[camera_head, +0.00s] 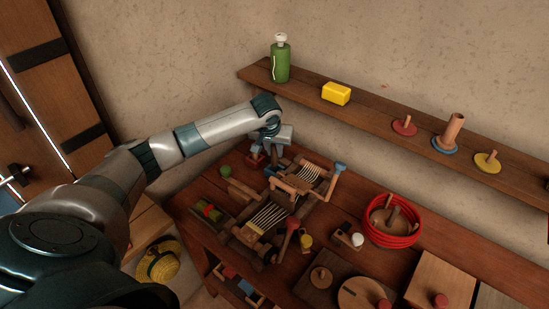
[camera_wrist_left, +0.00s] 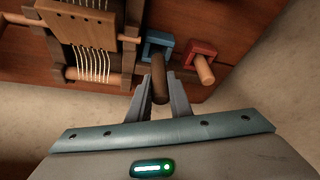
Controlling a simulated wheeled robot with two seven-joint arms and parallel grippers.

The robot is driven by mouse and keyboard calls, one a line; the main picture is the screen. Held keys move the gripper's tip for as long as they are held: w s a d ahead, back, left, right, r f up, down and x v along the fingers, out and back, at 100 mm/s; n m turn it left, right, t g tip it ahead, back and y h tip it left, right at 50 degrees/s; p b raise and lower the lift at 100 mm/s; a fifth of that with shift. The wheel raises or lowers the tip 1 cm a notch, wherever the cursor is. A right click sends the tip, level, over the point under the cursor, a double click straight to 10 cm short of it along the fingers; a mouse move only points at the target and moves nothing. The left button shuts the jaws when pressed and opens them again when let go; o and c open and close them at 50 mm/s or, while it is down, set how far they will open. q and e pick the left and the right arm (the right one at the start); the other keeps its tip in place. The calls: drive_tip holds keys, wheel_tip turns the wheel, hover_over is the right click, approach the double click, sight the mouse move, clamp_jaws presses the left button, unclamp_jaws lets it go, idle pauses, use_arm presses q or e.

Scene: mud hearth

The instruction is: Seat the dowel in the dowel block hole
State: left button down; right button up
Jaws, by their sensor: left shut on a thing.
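My left gripper (camera_wrist_left: 160,82) is shut on a dark brown dowel (camera_wrist_left: 159,88). The dowel's far end overlaps the blue block (camera_wrist_left: 154,41) in the left wrist view; I cannot tell whether it is in a hole. To its right stands a red block (camera_wrist_left: 201,47) with a lighter wooden peg (camera_wrist_left: 204,70) sticking out. In the head view the left gripper (camera_head: 270,150) is over the back left of the table, by the red block (camera_head: 255,161); the held dowel is hard to make out there. My right gripper is not in view.
A small wooden loom (camera_head: 265,215) with pale threads stands close beside the gripper. A red coil of rope (camera_head: 418,232) lies farther right on the table (camera_head: 340,202). A wall shelf (camera_head: 375,110) holds a green bottle (camera_head: 281,62), a yellow block (camera_head: 336,93) and several pegged discs.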

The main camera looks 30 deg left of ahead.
sight(274, 157)
use_arm(q)
drive_tip(key=shift+f+p, duration=0.5)
drive_tip(key=shift+f, duration=1.35)
drive_tip(key=shift+f, duration=0.6)
drive_tip(key=c, duration=1.6)
unclamp_jaws()
drive_tip(key=shift+r, duration=0.15)
